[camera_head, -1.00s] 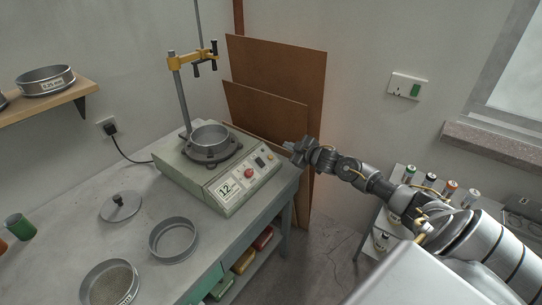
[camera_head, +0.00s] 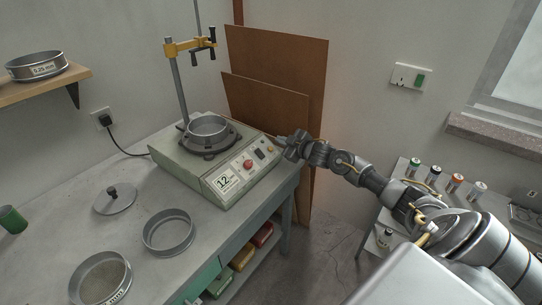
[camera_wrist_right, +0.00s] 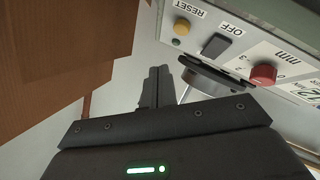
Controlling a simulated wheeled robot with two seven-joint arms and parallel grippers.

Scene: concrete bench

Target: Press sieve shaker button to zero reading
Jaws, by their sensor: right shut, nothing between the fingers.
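The sieve shaker (camera_head: 168,158) stands on the bench, a pale box with a round sieve (camera_head: 208,130) on top. In the right wrist view a yellow button (camera_wrist_right: 182,27) sits by the word RESET, beside a dark OFF switch (camera_wrist_right: 215,45) and the red knob (camera_wrist_right: 263,75). My right gripper (camera_head: 278,141) is shut and empty beside the panel's right end. Its fingertips (camera_wrist_right: 160,69) appear apart from the yellow button. My left gripper is out of view.
A clamp post (camera_head: 179,85) rises behind the shaker. A lid (camera_head: 114,200) and loose sieves (camera_head: 167,246) lie on the bench. Brown boards (camera_head: 265,125) lean on the wall behind my right gripper. A side table with small bottles (camera_head: 456,181) is at right.

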